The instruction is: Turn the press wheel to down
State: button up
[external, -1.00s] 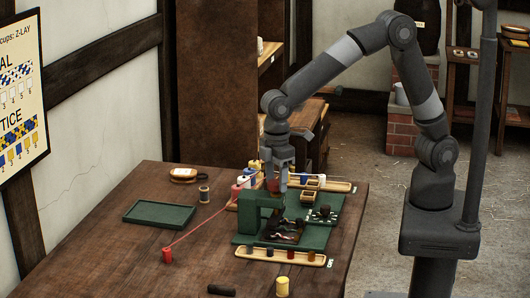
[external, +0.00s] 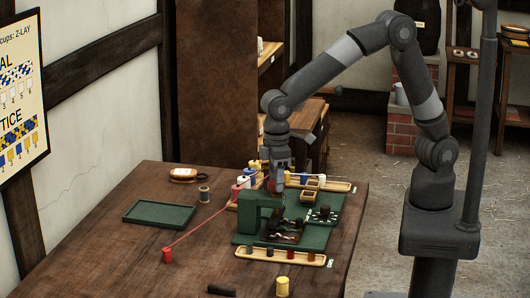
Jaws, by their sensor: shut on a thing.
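The green press (external: 255,214) stands on a green board (external: 244,239) near the right side of the wooden table. A small red part, which looks like the press wheel (external: 270,185), shows at the top of the press, mostly hidden by my gripper. My gripper (external: 277,189) points down over the press top and is shut on the wheel. The fingertips are small and partly hidden, and the wheel's setting cannot be read. Dark pieces with pale and reddish strands (external: 287,230) lie under and beside the press.
A red cord (external: 203,223) runs from a red peg (external: 166,255) toward the press. Wooden trays (external: 280,256) with coloured pieces lie before and behind it. The table's left front is clear.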

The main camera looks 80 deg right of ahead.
jog(key=m, duration=0.6)
jog(key=shift+m, duration=0.3)
jog(key=m, duration=1.2)
jog(key=shift+m, duration=0.3)
jog(key=m, duration=0.6)
jog(key=o, duration=1)
jog(key=shift+r, duration=0.1)
